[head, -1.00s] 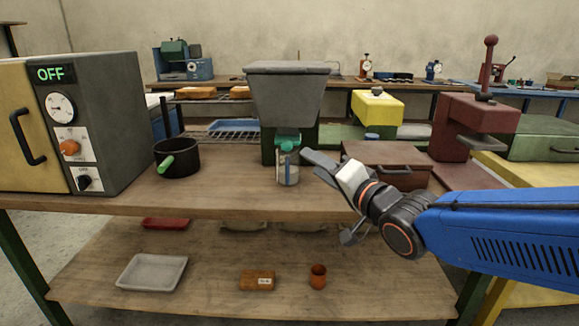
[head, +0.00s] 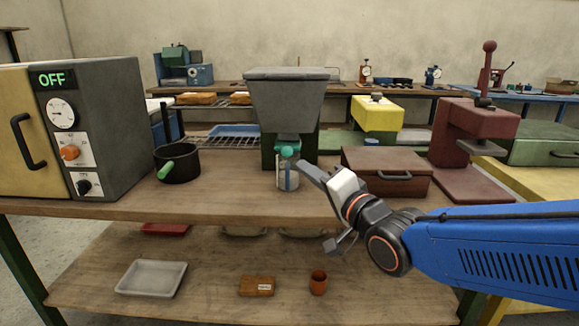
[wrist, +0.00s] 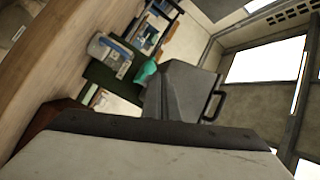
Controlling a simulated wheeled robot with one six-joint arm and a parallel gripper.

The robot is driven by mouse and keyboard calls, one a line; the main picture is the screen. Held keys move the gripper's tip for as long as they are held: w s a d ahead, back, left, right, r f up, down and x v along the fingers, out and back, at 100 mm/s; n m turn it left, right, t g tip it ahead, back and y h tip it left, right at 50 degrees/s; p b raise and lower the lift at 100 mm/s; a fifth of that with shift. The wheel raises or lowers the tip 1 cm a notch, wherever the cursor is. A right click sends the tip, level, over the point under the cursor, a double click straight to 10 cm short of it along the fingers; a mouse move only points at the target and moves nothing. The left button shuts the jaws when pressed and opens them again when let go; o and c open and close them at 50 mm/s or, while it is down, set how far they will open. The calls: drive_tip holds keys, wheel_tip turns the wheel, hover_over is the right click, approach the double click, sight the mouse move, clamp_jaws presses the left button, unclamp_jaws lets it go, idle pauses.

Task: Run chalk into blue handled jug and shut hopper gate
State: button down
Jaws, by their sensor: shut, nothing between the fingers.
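The grey hopper (head: 287,100) stands on the workbench, with a teal gate handle (head: 287,151) at its spout. Below the spout stands a clear jug (head: 288,181) with blue on it; its fill level is too small to tell. My gripper (head: 306,168) is shut and empty, just right of the jug and slightly below the gate handle, with a small apparent gap. In the wrist view the shut fingers (wrist: 150,135) fill the bottom, with the hopper (wrist: 180,95), teal handle (wrist: 146,71) and jug (wrist: 110,55) beyond them.
A black pot with a green handle (head: 178,165) and an oven reading OFF (head: 105,125) stand left. A brown lidded box (head: 385,172) and dark red press (head: 470,140) stand right.

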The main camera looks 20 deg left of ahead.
drive_tip(key=s+a+m+t, duration=0.2)
drive_tip(key=s+m, duration=0.1)
drive_tip(key=m, duration=0.1)
drive_tip(key=m+t+h, duration=0.4)
drive_tip(key=m+h, duration=0.1)
drive_tip(key=m, duration=0.1)
approach(290, 154)
drive_tip(key=x, duration=0.6)
drive_tip(key=shift+w+a+r, duration=0.1)
drive_tip(key=shift+a, duration=0.2)
drive_tip(key=shift+w+a+r, duration=0.1)
drive_tip(key=shift+w+a, duration=0.1)
drive_tip(key=shift+w, duration=0.7)
drive_tip(key=shift+r, duration=0.1)
